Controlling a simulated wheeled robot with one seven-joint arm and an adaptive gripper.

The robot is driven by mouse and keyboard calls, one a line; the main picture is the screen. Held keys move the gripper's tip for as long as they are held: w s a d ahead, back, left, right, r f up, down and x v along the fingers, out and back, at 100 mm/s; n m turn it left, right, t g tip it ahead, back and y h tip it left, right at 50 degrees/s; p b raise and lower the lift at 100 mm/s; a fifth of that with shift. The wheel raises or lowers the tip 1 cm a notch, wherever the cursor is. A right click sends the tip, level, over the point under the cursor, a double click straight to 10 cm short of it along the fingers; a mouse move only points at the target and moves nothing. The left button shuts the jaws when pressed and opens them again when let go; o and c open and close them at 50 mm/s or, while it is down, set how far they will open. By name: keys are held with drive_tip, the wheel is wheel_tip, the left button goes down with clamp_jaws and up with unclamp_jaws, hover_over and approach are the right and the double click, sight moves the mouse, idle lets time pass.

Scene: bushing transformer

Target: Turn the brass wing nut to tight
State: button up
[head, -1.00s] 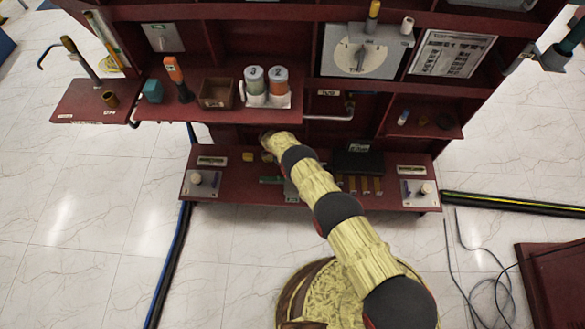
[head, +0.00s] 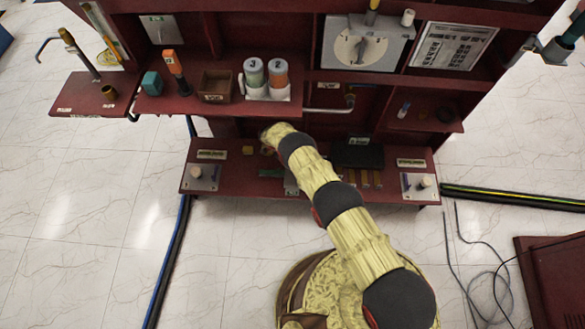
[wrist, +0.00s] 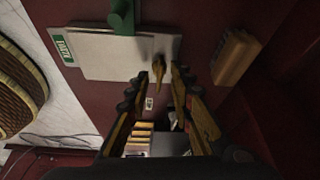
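In the wrist view, the brass wing nut (wrist: 158,69) stands near the right edge of a pale grey plate (wrist: 105,60). A green label (wrist: 63,48) is at the plate's left end, and its wording is hard to read. My gripper (wrist: 159,76) is open. Its fingertips are on either side of the wing nut, with small gaps showing. In the head view, my arm reaches the lower shelf (head: 235,183) and hides the wing nut and my fingertips. A bit of the plate (head: 290,185) shows beside the arm.
A green handle (wrist: 121,16) crosses the plate's upper edge. A tan block (wrist: 236,57) lies to the right of my right finger. Several yellow-brown bars (wrist: 140,138) show below, between the fingers. A dark box (head: 358,155) stands on the lower shelf, right of my arm.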

drive_tip(key=n+t, duration=0.1)
drive_tip(key=n, duration=0.3)
drive_tip(key=shift+s+n+t+y, duration=0.2)
drive_tip(key=shift+n+t+y, duration=0.1)
drive_tip(key=shift+n+t, duration=0.1)
drive_tip(key=n+t+y, duration=0.1)
drive_tip(key=n, duration=0.2)
drive_tip(key=shift+d+n, duration=0.15)
drive_tip(key=shift+n, duration=0.15)
drive_tip(key=n+y, duration=0.1)
drive_tip(key=n, duration=0.2)
drive_tip(key=shift+s+d+n+t, duration=0.1)
drive_tip(key=shift+n+t, duration=0.3)
drive_tip(key=shift+d+n+y, duration=0.1)
drive_tip(key=shift+n+y, duration=0.8)
drive_tip(key=shift+n, duration=1.3)
drive_tip(key=p+v, duration=0.4)
drive_tip(key=v, duration=0.4)
drive_tip(key=s+a+r+g+y, duration=0.1)
drive_tip(key=s+r+g, duration=0.25)
drive_tip(key=s, duration=0.85)
drive_tip(key=s+r+n+g, duration=0.1)
drive_tip(key=s+r+g, duration=0.1)
drive_tip(key=r, duration=1.4)
drive_tip(key=shift+s+d+r+y, duration=0.25)
drive_tip(key=shift+s+d+y, duration=0.1)
drive_tip(key=shift+s, duration=0.3)
drive_tip(key=shift+g, duration=0.25)
